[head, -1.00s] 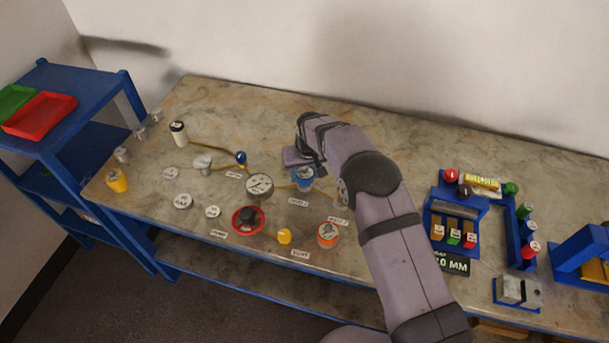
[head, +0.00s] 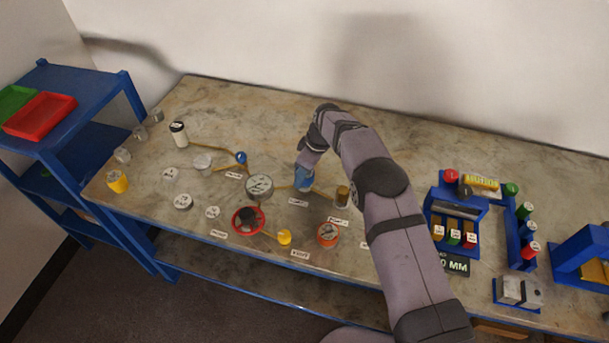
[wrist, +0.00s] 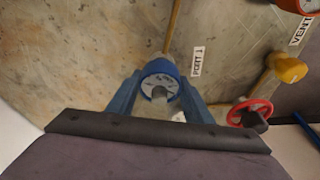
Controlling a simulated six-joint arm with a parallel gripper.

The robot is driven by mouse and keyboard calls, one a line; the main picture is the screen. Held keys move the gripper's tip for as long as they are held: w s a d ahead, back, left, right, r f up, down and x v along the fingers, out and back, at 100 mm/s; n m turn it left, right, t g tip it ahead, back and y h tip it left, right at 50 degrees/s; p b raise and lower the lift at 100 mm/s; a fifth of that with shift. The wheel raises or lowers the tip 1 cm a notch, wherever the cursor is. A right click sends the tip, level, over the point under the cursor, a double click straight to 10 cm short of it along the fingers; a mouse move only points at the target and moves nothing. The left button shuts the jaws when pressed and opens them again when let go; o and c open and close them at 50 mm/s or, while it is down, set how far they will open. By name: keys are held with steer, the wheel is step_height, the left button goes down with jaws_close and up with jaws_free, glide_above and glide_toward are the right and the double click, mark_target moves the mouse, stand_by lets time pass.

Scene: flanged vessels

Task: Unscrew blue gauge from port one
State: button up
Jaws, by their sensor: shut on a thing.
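The blue gauge (head: 304,181) stands upright on the bench beside the printed label of port one (head: 298,202). In the wrist view the blue gauge (wrist: 160,72), a blue ring with a pale face, sits between the blue fingers of my gripper (wrist: 160,80). My gripper (head: 306,168) is shut on it from above in the head view. The label of port one (wrist: 197,62) lies just right of the gauge in the wrist view. The gauge's lower end and the port's thread are hidden, so I cannot tell whether they are still joined.
A round grey vessel (head: 259,187) stands left of the gauge and a brass cylinder (head: 342,197) to its right. In front are a red handwheel (head: 248,219), a yellow knob (head: 284,236) and an orange gauge (head: 328,234). The bench behind (head: 260,115) is clear.

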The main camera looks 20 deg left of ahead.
steer(key=n, duration=0.3)
steer(key=shift+g, duration=0.4)
steer(key=o, duration=1.3)
steer(key=shift+c, duration=0.2)
steer(key=shift+b+v, duration=1.3)
steer(key=shift+v, duration=2.35)
steer(key=shift+c, duration=0.3)
